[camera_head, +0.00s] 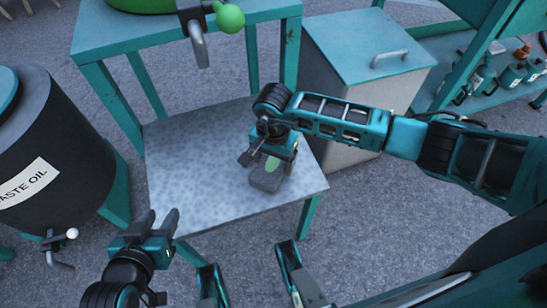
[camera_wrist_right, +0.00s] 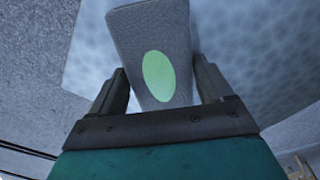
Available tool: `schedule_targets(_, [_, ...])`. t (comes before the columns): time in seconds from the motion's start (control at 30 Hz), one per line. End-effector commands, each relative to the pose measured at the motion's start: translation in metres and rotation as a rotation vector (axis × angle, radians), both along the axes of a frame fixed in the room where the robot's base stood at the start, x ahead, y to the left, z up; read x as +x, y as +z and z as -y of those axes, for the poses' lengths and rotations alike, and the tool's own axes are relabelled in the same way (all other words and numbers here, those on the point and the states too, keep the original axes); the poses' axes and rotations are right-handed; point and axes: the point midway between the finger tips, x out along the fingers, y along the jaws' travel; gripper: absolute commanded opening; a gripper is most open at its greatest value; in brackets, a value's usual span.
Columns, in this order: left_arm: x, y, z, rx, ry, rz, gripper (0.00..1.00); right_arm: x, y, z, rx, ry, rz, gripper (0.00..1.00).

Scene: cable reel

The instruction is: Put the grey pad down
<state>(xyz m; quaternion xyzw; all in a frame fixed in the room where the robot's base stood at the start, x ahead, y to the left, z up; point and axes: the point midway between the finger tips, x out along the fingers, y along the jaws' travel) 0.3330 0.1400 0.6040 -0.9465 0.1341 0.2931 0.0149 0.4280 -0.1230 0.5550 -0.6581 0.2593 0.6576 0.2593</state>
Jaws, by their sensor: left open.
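The grey pad (camera_head: 265,178) is a small block with a green oval patch, over the front right part of the grey-topped table (camera_head: 190,190). In the right wrist view the pad (camera_wrist_right: 150,28) lies between the two fingertips, its green patch facing the camera. My right gripper (camera_head: 268,160) points down and appears shut on the pad; the fingertips meet its sides. I cannot tell whether the pad touches the tabletop. My left gripper (camera_head: 157,222) is open and empty, in front of the table's left front edge.
A dark waste oil drum (camera_head: 75,140) stands left of the table. A teal-lidded grey cabinet (camera_head: 365,45) stands behind right, near a shelf of small bottles (camera_head: 512,75). The table's left half is bare.

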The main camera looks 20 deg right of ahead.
Motion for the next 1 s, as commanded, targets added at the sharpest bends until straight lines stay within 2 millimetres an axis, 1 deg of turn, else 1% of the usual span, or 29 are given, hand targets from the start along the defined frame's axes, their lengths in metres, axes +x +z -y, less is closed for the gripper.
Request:
schedule_targets(0.03, [0.000, 0.001, 0.000, 0.000, 0.000, 0.000, 0.43, 0.000, 0.000, 0.000, 0.000, 0.000, 0.000, 0.85])
schedule_targets(0.17, [0.000, 0.001, 0.000, 0.001, -0.001, 0.001, 0.43, 0.000, 0.000, 0.000, 0.000, 0.000, 0.000, 0.97])
schedule_targets(0.2, [0.000, 0.001, 0.000, 0.002, -0.002, 0.002, 0.43, 0.000, 0.000, 0.000, 0.000, 0.000, 0.000, 0.99])
schedule_targets(0.43, [0.001, 0.003, -0.001, 0.004, -0.003, 0.005, 0.43, 0.000, 0.002, 0.000, 0.000, 0.000, 0.000, 0.99])
schedule_targets(0.53, [0.001, 0.008, -0.001, 0.004, -0.003, 0.010, 0.43, 0.000, 0.008, 0.000, 0.001, 0.000, 0.001, 0.99])
schedule_targets(0.67, [0.002, 0.016, -0.002, 0.005, 0.000, 0.020, 0.43, 0.001, 0.031, 0.001, -0.001, 0.002, 0.004, 0.99])
schedule_targets(0.8, [0.002, 0.021, -0.006, 0.012, 0.005, 0.022, 0.43, 0.002, 0.063, 0.001, -0.001, 0.002, 0.005, 0.99])
schedule_targets(1.0, [-0.001, 0.020, -0.010, 0.021, 0.007, 0.013, 0.43, 0.001, 0.102, 0.001, -0.001, 0.001, 0.004, 0.99])
